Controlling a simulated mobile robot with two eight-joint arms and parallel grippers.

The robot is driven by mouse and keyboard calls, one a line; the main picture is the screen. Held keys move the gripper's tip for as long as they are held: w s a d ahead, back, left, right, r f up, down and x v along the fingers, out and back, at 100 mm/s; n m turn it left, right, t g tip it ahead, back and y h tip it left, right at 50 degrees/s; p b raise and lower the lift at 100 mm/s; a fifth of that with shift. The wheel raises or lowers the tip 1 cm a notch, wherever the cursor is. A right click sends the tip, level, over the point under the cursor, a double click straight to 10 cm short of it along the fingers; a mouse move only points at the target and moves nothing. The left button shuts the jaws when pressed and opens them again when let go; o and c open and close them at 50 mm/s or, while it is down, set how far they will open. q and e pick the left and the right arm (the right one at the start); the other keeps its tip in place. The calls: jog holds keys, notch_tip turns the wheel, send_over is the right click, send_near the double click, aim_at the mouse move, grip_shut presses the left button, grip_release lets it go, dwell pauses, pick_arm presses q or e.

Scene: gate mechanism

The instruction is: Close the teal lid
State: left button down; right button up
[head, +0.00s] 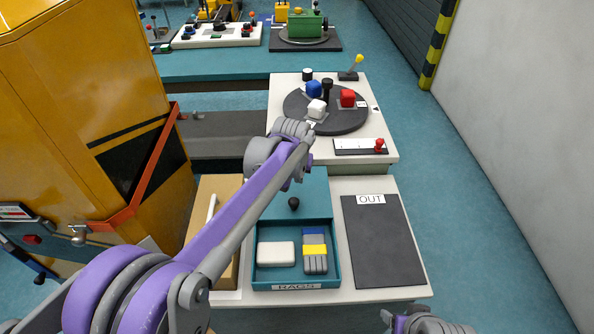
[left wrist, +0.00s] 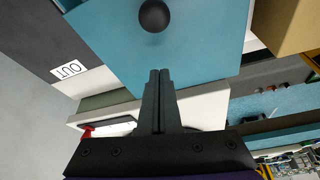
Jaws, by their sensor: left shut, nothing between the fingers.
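The teal lid (head: 315,187) lies behind the opening of a teal box (head: 262,285) labelled RAGS, which stands open. A round black knob (head: 293,203) sits on the lid near its front edge. In the left wrist view the lid (left wrist: 205,55) fills the top middle, with the knob (left wrist: 154,15) at the top edge. My left gripper (left wrist: 160,72) is shut and empty, its fingertips just short of the knob in that picture. Whether it touches the lid I cannot tell. In the head view my left arm hides its fingers. Only part of my right arm shows at the bottom edge.
Inside the box are a white block (head: 276,254) and a grey bundle with a yellow band (head: 315,251). A dark OUT mat (head: 384,245) lies to the right. A tan box (head: 205,190) stands left. Behind is a white table with a dark turntable (head: 345,122).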

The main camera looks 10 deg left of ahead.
aim_at(296, 191)
pick_arm(q)
jog(key=shift+x, duration=1.05)
jog(key=s, duration=0.3)
jog(key=shift+s, duration=0.4)
jog(key=shift+s+a, duration=0.1)
jog(key=s+d, duration=0.1)
jog(key=s, duration=0.8)
jog(key=s+d+p, duration=0.1)
jog(key=s+d, duration=0.1)
jog(key=s, duration=0.7)
jog(key=shift+d, duration=0.35)
jog(key=shift+f, duration=0.1)
